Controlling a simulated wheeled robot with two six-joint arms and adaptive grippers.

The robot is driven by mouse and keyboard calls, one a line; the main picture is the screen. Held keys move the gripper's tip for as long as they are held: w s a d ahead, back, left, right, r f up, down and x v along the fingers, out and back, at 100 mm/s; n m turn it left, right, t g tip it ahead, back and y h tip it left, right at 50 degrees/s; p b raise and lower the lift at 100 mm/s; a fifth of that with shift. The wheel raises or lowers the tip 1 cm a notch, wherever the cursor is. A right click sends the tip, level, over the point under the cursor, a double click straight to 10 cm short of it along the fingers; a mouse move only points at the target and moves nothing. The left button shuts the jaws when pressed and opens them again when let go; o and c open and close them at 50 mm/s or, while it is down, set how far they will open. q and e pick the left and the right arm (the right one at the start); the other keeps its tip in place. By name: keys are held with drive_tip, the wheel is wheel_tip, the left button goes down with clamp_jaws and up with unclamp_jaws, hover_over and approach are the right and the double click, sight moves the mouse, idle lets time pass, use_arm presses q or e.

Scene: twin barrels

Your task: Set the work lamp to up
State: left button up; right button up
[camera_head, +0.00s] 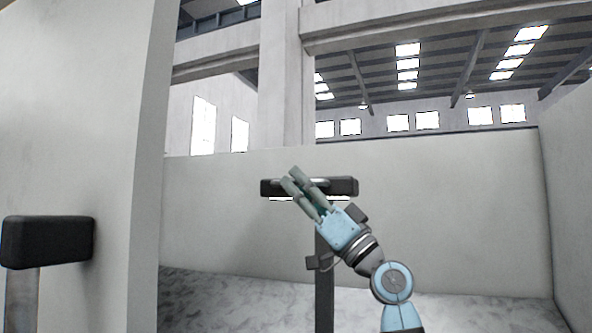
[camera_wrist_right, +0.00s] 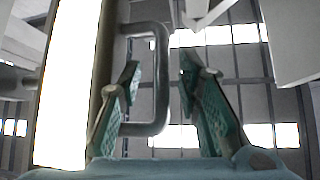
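The work lamp (camera_head: 350,187) is a dark horizontal bar head on a dark upright post (camera_head: 324,295), with bright strips along its underside. In the right wrist view its lit panel (camera_wrist_right: 68,85) glows at the left, beside a grey U-shaped handle (camera_wrist_right: 161,80). My right gripper (camera_head: 297,178) reaches up in front of the lamp head and hides part of it. In the wrist view the right gripper (camera_wrist_right: 160,82) has its fingers apart, one on each side of the handle's long bar, with gaps visible. My left gripper is not in view.
A black block on a grey post (camera_head: 47,242) stands close at the left, before a pale wall (camera_head: 75,130). A low wall (camera_head: 450,210) runs behind the lamp and another closes the right side. Pale mottled floor (camera_head: 220,300) lies open around the post.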

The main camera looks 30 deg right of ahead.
drive_tip(key=shift+w+a+r, duration=0.1)
drive_tip(key=shift+w+r, duration=0.3)
drive_tip(key=shift+r, duration=0.05)
drive_tip(key=shift+s+r, duration=0.15)
drive_tip(key=shift+s, duration=0.35)
drive_tip(key=shift+w, duration=0.2)
clamp_jaws()
